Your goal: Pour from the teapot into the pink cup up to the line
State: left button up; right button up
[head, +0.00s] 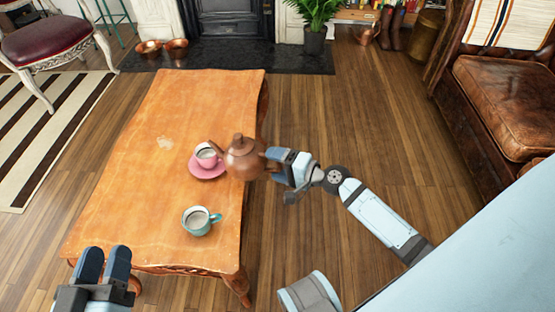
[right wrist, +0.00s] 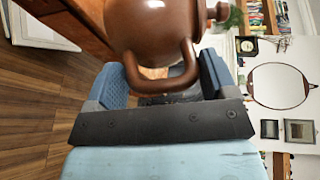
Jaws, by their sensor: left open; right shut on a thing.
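The brown teapot (head: 243,158) is off the floor at the right edge of the wooden table, its spout pointing left to the pink cup (head: 206,158). The spout tip is close to the cup's rim; I cannot tell whether it is over the opening. No stream shows. My right gripper (head: 272,162) is shut on the teapot's handle, also seen in the right wrist view (right wrist: 160,82). My left gripper (head: 104,262) is open and empty at the table's near left.
A teal cup (head: 199,221) stands on the table (head: 125,185) nearer to me, below the pink cup. The table's left and far parts are mostly clear. A leather armchair (head: 510,100) is at the right, with open wooden floor between.

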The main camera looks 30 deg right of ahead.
pick_arm(q)
notch_tip(320, 180, up, 4)
jog(key=t+p, duration=0.1)
jog(key=p, duration=0.1)
pick_arm(e)
jog(key=shift+w+r, duration=0.1)
jog(key=shift+r, duration=0.5)
jog(key=shift+r+p, duration=0.15)
jog(key=shift+p, duration=0.4)
jog(key=p, duration=0.3)
jog(key=shift+w+a+r+g+h, duration=0.1)
jog(key=shift+r+g+h, duration=0.2)
jog(key=shift+r+g, duration=0.1)
jog(key=shift+p, duration=0.35)
pick_arm(q)
jog(key=f, duration=0.1)
jog(key=a+f+g+y, duration=0.1)
jog(key=f, duration=0.1)
jog(key=a+f+y, duration=0.1)
jog(key=shift+a+f+n, duration=0.2)
jog(key=shift+f+n, duration=0.05)
jog(key=shift+n, duration=0.05)
pick_arm(e)
jog(key=shift+f, duration=0.2)
